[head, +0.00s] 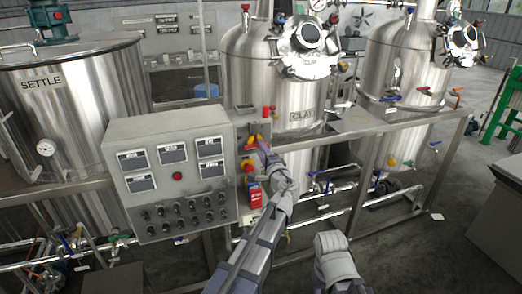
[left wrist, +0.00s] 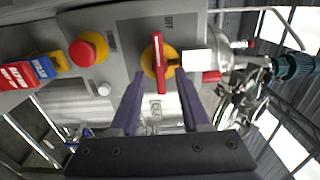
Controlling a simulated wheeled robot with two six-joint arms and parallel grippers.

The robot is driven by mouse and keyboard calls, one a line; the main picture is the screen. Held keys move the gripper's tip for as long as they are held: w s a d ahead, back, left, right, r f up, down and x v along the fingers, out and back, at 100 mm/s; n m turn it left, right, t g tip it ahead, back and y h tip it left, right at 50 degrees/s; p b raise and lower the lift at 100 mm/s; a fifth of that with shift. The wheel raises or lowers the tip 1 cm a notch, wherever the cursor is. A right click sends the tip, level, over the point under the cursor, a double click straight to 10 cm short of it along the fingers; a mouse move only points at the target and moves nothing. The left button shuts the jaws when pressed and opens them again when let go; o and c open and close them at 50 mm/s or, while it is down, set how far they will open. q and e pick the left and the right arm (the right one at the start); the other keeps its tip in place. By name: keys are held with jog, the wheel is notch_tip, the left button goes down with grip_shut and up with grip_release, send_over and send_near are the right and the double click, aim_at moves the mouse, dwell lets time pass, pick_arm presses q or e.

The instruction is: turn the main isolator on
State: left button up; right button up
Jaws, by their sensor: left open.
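The main isolator (left wrist: 158,62) is a red bar handle on a round yellow plate, mounted on a grey panel. In the left wrist view its handle stands along the picture's vertical. In the head view the isolator (head: 249,142) is a small yellow and red patch, partly hidden by my gripper. My left gripper (left wrist: 160,80) is open, with one finger on each side of the handle's lower end in the wrist view. I cannot tell whether they touch it. In the head view the left gripper (head: 263,148) is at the panel's right edge.
A red emergency button (left wrist: 88,50) sits beside the isolator, with red and blue tags (left wrist: 28,72) beyond it. A white tag (left wrist: 196,62) is right of the handle. The grey control box (head: 170,170) is to the left; steel tanks (head: 275,70) and a frame rail stand behind.

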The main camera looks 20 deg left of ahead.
pick_arm(q)
jog(key=shift+w+a, duration=0.4)
jog(key=shift+w, duration=0.1)
grip_shut()
dwell(0.3)
